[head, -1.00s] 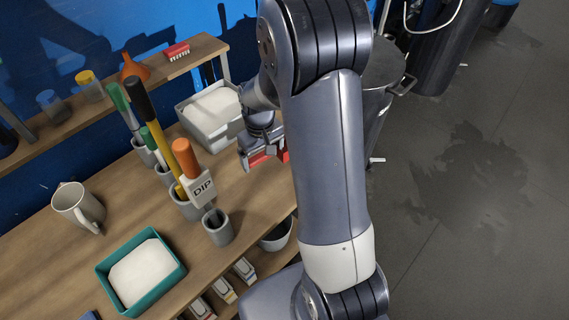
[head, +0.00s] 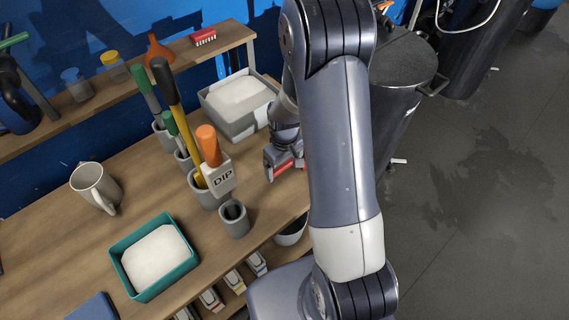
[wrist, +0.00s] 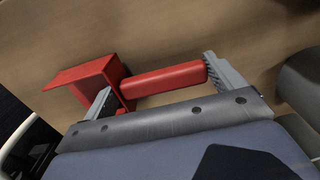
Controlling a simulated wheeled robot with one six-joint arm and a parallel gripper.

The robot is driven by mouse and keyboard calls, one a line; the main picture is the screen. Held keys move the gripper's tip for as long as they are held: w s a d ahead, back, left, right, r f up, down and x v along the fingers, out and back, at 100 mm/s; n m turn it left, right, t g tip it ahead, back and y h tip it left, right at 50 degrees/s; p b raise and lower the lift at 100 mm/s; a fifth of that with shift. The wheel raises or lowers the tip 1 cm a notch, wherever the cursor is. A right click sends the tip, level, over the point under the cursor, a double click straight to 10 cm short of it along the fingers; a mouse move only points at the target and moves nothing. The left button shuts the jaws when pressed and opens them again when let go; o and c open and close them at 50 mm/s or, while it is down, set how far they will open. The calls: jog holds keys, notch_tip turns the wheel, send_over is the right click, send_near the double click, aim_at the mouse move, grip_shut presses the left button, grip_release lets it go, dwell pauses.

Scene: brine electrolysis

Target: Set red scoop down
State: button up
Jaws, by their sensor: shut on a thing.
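The red scoop shows in the wrist view with its boxy bowl (wrist: 85,82) at the left and its handle (wrist: 165,80) lying between my fingers. My gripper (wrist: 160,90) is shut on the scoop, one finger by the bowl and the other at the handle's far end. In the head view my gripper (head: 284,168) is over the right part of the wooden table (head: 140,190), in front of the grey tub; only a little red of the scoop (head: 290,165) shows, the rest hidden by my gripper and arm. I cannot tell whether the scoop touches the wood.
A grey tub (head: 225,128) of white material stands behind my gripper. Grey holders with upright tools and an orange-handled DIP tool (head: 222,180) stand to its left. A teal tray (head: 185,268) and a mug (head: 95,187) are farther left. A dark drum (head: 400,85) stands right of the table.

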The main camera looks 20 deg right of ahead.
jog(key=shift+f, duration=0.2)
jog(key=shift+f, duration=0.2)
jog(key=o, duration=0.8)
jog(key=shift+r, duration=0.1)
jog(key=shift+c, duration=0.2)
jog(key=shift+r, duration=0.1)
notch_tip(320, 180, up, 12)
jog(key=shift+b, duration=0.35)
